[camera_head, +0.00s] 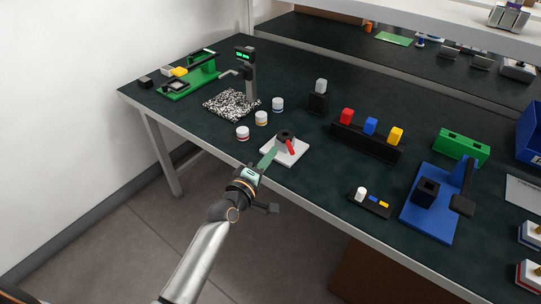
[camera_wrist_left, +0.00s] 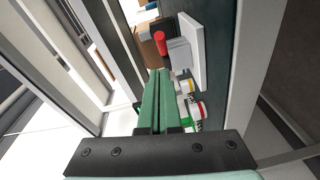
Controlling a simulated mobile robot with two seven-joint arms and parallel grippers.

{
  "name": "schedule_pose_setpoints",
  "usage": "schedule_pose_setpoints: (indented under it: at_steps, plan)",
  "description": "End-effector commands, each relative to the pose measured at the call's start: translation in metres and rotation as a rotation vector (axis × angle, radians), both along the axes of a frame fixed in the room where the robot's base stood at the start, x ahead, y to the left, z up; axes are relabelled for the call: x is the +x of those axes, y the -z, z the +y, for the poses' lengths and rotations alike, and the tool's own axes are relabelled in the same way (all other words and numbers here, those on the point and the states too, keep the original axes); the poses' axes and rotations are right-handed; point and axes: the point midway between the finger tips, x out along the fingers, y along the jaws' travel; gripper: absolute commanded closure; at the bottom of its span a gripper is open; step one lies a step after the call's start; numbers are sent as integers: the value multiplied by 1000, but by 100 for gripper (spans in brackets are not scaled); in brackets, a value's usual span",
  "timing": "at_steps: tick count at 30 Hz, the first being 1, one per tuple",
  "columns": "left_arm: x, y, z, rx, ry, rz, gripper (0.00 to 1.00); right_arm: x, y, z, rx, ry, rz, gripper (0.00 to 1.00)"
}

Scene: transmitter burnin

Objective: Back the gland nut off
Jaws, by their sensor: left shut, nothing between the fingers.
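A white square plate (camera_head: 273,152) lies near the front edge of the table. It carries a grey body with a dark round top (camera_head: 286,134), which may be the gland nut, and a red lever (camera_head: 291,147) slanting down its front. The wrist view shows the white plate (camera_wrist_left: 194,38), the grey body (camera_wrist_left: 179,53) and a red cylinder end (camera_wrist_left: 160,42). My left gripper (camera_head: 271,154) is shut and empty, its green fingers together (camera_wrist_left: 158,72). They point at the fixture's left front side; I cannot tell whether they touch it. My right gripper is out of view.
Several small white jars (camera_head: 242,133) stand left of the plate. A speckled mat (camera_head: 222,106) lies behind them. A black rack (camera_head: 365,146) with coloured blocks is to the right, with a blue fixture (camera_head: 427,222) beyond. The table edge runs close to my left gripper.

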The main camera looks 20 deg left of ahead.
Motion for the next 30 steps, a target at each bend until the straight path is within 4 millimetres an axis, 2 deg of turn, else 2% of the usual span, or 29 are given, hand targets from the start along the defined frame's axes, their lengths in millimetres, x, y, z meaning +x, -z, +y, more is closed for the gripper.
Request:
schedule_pose_setpoints:
  at_steps: [1,6,12,18,23,26,29,30]
  plan:
    - [1,-2,1,1,-2,-1,100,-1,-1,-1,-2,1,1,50]
    - [-37,-6,-13,1,-1,4,100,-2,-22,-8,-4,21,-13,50]
    - [-72,-7,-25,0,-4,2,100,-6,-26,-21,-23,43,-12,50]
    - [-90,-6,-32,2,-4,0,100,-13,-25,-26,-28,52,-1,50]
    - [-94,-6,-33,7,-3,-1,100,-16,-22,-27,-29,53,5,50]
    - [-107,2,-36,109,27,34,100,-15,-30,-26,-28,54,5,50]
    - [-143,24,-43,380,121,121,100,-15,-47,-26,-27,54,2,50]
    - [-163,36,-45,519,175,162,100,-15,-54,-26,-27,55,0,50]
